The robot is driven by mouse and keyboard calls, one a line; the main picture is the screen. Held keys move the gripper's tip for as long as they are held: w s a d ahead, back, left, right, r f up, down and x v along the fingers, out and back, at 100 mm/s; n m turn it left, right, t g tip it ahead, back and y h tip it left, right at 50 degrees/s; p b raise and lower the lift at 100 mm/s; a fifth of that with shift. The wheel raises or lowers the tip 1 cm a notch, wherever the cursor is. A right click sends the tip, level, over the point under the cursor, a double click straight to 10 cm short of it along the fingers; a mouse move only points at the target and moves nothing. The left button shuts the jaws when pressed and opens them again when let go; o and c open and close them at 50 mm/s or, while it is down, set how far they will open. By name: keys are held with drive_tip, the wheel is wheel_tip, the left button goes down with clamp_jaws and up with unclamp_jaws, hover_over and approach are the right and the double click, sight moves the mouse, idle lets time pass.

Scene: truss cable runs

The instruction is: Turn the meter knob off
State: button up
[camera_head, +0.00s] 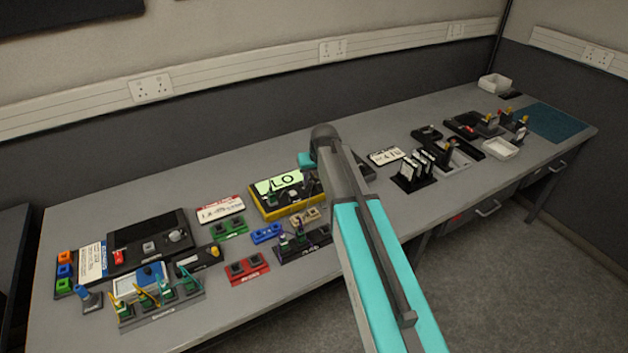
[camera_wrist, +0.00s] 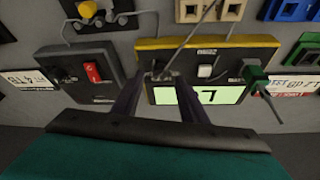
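The meter (camera_head: 289,205) is a yellow-edged box with a lit green display reading LO, on the bench near the middle in the head view. It shows upside down in the wrist view (camera_wrist: 225,43), with part of its display behind my right finger. My gripper (camera_wrist: 160,78) reaches over the meter's left end in the wrist view, fingers apart. A small dark knob (camera_wrist: 161,74) shows between the fingertips; I cannot tell whether they touch it. In the head view my arm hides the gripper, and the knob's pointer direction is too small to read.
A black box with a red switch (camera_wrist: 92,72) stands close left of the meter in the wrist view. A green plug (camera_wrist: 255,78) is at the meter's right end there. Blue (camera_head: 267,233) and green (camera_head: 229,229) sockets crowd the bench near the meter. Clear bench lies behind it.

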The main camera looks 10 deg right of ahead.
sight(313, 186)
drive_tip(key=shift+p+x, duration=0.35)
drive_tip(key=shift+x, duration=1.05)
clamp_jaws()
